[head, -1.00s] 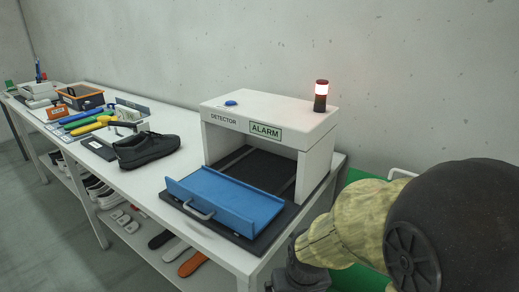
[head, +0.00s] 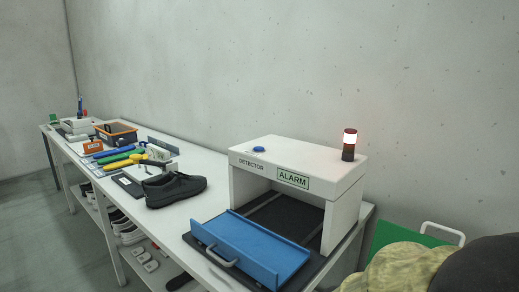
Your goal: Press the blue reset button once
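The blue reset button (head: 259,149) sits on the flat top of the white detector (head: 300,151), towards its left end. The detector's front carries the labels DETECTOR and ALARM (head: 293,178). A signal lamp (head: 349,145) on the right of the top glows white and red. A blue tray (head: 252,250) with a grey handle lies at the detector's opening.
A black shoe (head: 175,190) stands on the white table (head: 187,216) left of the detector. Tools and an orange-rimmed box (head: 117,134) lie farther back. A green object with a light handle (head: 405,240) is right of the table. The space above the button is clear.

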